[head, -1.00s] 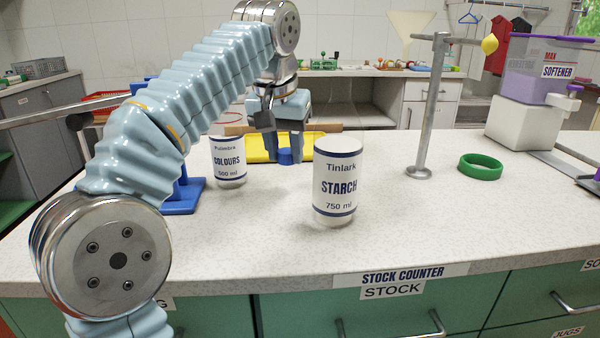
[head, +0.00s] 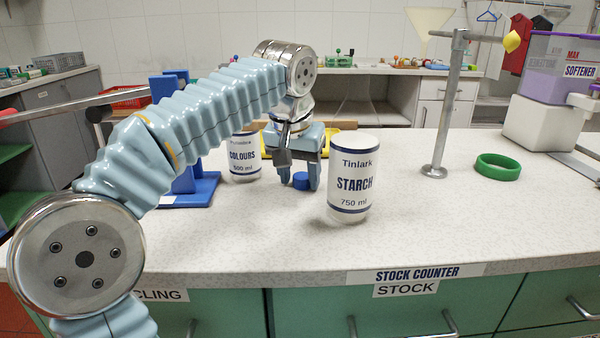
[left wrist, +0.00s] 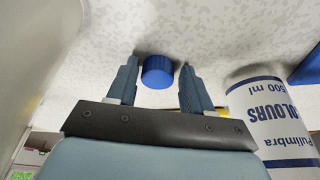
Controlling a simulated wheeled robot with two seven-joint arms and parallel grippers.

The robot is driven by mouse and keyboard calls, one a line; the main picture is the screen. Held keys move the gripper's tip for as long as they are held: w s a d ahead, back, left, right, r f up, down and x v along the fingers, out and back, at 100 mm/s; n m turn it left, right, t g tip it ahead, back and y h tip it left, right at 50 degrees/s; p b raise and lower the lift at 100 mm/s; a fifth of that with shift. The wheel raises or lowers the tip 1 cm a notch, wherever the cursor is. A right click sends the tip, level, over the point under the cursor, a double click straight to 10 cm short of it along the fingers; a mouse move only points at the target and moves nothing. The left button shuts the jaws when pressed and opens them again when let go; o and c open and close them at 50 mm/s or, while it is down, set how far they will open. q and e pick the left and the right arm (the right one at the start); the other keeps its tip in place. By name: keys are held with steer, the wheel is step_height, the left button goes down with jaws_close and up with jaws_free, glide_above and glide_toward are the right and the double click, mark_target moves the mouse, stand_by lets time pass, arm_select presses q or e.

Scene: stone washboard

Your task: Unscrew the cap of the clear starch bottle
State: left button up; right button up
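The starch bottle (head: 353,180) stands upright on the counter in the head view, white with a dark-lettered label. Its rounded top shows no cap. A small blue cap (head: 301,180) is at the counter just left of the bottle; it also shows in the left wrist view (left wrist: 158,72). My left gripper (head: 300,182) points down around the cap. Its fingers stand apart, with narrow gaps on both sides of the cap in the left wrist view (left wrist: 158,75). The cap appears to rest on the counter, though exact contact is hard to tell. My right gripper is not in view.
The colours bottle (head: 243,160) stands close left of my gripper, beside a blue stand (head: 190,190). A yellow tray (head: 330,142) lies behind. A metal post (head: 445,110), green ring (head: 498,166) and softener tank (head: 560,75) are right. The front counter is clear.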

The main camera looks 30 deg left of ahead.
arm_select(q)
steer(key=shift+o, duration=0.4)
steer(key=shift+d, duration=0.1)
steer(key=shift+r, duration=0.25)
steer(key=v, duration=1.1)
steer(key=shift+r, duration=0.35)
steer(key=shift+s, duration=0.15)
